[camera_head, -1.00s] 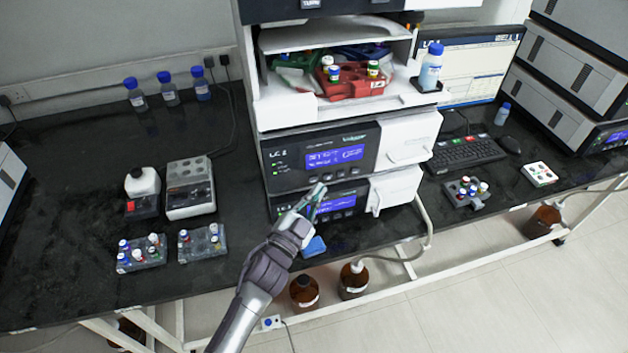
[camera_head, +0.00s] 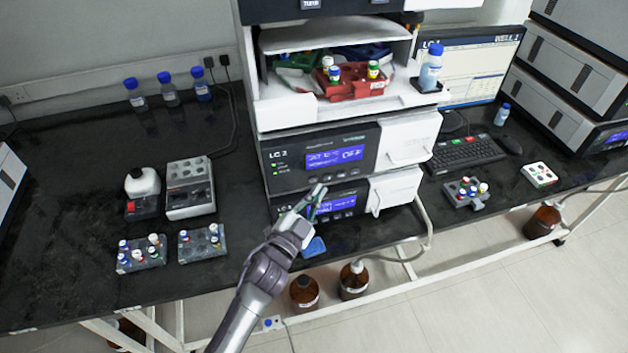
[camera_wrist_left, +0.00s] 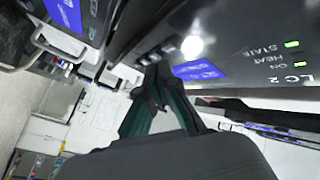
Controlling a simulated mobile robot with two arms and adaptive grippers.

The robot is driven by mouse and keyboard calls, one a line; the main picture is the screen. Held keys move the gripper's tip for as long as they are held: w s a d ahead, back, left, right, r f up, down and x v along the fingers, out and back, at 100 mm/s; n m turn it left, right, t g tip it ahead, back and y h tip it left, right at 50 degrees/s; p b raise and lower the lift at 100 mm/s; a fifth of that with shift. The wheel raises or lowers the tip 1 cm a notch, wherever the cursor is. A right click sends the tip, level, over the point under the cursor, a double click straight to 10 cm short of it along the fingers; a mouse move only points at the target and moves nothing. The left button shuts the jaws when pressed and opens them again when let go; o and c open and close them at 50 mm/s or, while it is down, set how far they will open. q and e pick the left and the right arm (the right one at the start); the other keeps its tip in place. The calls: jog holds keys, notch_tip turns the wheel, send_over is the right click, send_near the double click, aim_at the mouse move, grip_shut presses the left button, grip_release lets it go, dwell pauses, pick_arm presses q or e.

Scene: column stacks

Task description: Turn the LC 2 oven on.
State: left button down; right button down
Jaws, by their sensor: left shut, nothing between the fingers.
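The LC 2 oven panel (camera_head: 285,180) is the upper dark front in the middle stack. Its blue display (camera_head: 334,156) has small text that seems to end in "OFF". Two small green lights (camera_head: 275,168) glow at its left. My left gripper (camera_head: 321,190) is shut and empty, just below the LC 2 buttons and in front of the lower module. Its fingertips (camera_wrist_left: 155,72) are close to the button row; contact cannot be told.
A lower module with its own blue display (camera_head: 335,205) sits beneath, partly behind my gripper. White doors (camera_head: 408,140) with handles are at the right. A blue item (camera_head: 314,247) lies at the bench edge. Brown bottles (camera_head: 353,281) stand below. Vial racks (camera_head: 202,243) are left.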

pick_arm(q)
jog(key=shift+w, duration=0.15)
jog(key=shift+w+a, duration=0.15)
jog(key=shift+w, duration=0.15)
jog(key=shift+w+a, duration=0.1)
jog(key=shift+w, duration=0.25)
dwell(1.0)
jog(key=shift+s, duration=0.15)
jog(key=shift+s+d, duration=0.25)
jog(key=shift+s, duration=0.4)
jog(key=s, duration=0.1)
jog(key=s+d, duration=0.1)
jog(key=s, duration=0.1)
jog(key=s+p, duration=0.1)
jog(key=shift+s+d, duration=0.3)
jog(key=shift+s, duration=0.1)
dwell(0.6)
